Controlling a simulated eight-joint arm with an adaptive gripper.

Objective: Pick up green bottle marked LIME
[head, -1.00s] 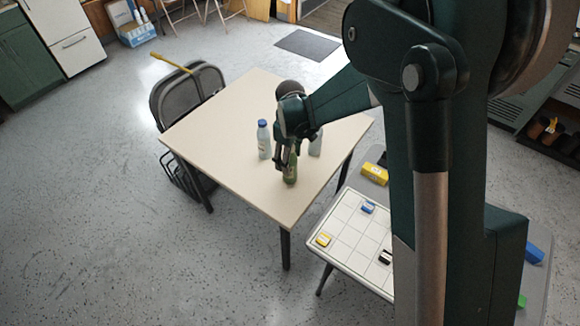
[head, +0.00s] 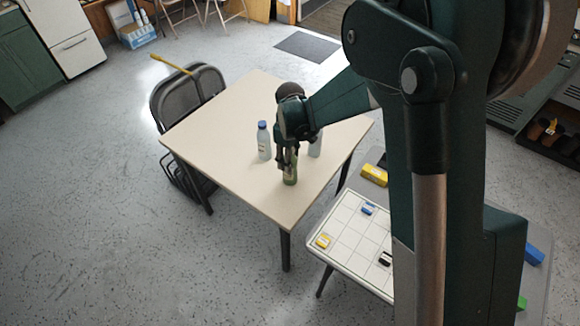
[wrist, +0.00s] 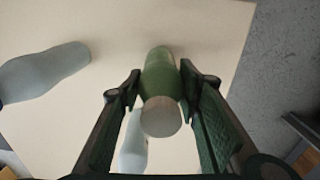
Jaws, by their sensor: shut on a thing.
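The green bottle (head: 289,178) is near the front edge of the cream table (head: 225,165). In the head view its base appears to be on the tabletop. My gripper (head: 287,164) comes down over its upper part and hides much of it. In the wrist view the green bottle (wrist: 160,77), with a pale grey cap facing the camera, is between my two fingers, which are shut on it. No LIME lettering can be read.
A pale bottle with a blue cap (head: 264,141) stands just left of my gripper. Another pale bottle (head: 316,146) stands to the right, partly hidden. A white gridded board (head: 345,245) with small coloured blocks lies at lower right. The table's left part is clear.

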